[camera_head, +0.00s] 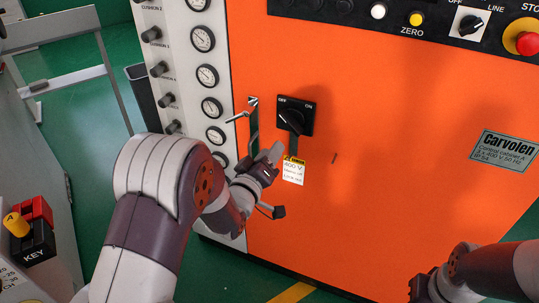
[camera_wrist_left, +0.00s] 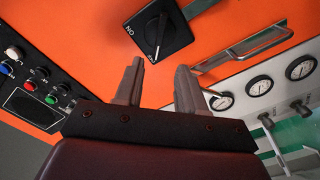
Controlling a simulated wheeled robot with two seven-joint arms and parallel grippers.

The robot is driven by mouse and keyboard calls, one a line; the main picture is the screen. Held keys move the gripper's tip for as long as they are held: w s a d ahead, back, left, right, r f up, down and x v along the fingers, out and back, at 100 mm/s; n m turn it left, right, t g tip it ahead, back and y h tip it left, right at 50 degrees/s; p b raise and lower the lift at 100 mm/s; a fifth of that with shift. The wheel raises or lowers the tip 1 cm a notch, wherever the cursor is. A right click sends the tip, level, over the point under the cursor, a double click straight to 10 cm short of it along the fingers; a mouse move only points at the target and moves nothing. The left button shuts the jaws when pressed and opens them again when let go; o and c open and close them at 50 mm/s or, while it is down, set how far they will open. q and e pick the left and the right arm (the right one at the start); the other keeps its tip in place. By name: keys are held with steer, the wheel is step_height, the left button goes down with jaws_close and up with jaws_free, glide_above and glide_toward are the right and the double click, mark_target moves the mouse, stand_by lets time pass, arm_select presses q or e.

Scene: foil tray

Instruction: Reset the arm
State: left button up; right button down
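My left arm (camera_head: 165,190) comes in from the left, bent at the elbow, in front of the orange cabinet (camera_head: 390,140). My left gripper (camera_head: 275,152) is just below the black OFF/ON rotary switch (camera_head: 294,117), close to the yellow-and-white 400 V tag (camera_head: 293,170). In the left wrist view the two fingers (camera_wrist_left: 160,85) stand apart with nothing between them. The rotary switch (camera_wrist_left: 157,30) shows beyond the fingertips, with a gap. My right gripper (camera_head: 425,288) is low at the right, partly cut off by the frame; its fingers cannot be made out.
A metal latch handle (camera_head: 253,125) is left of the switch, beside a column of gauges (camera_head: 207,75). A red emergency button (camera_head: 527,43) is top right. A key box (camera_head: 30,230) is at the left edge. The cabinet's middle front is clear.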

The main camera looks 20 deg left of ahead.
stand_by(0.4)
arm_select(q)
steer(key=s+a+f+m+g+y+p, duration=0.2)
steer(key=s+f+m+g, duration=0.3)
steer(key=s+f+g, duration=0.5)
steer(key=s+d+r+m+g+p, duration=0.3)
steer(key=s+r+g+p, duration=0.3)
steer(key=s, duration=0.6)
steer(key=shift+d+r+m+g, duration=0.3)
steer(key=shift+r, duration=1.05)
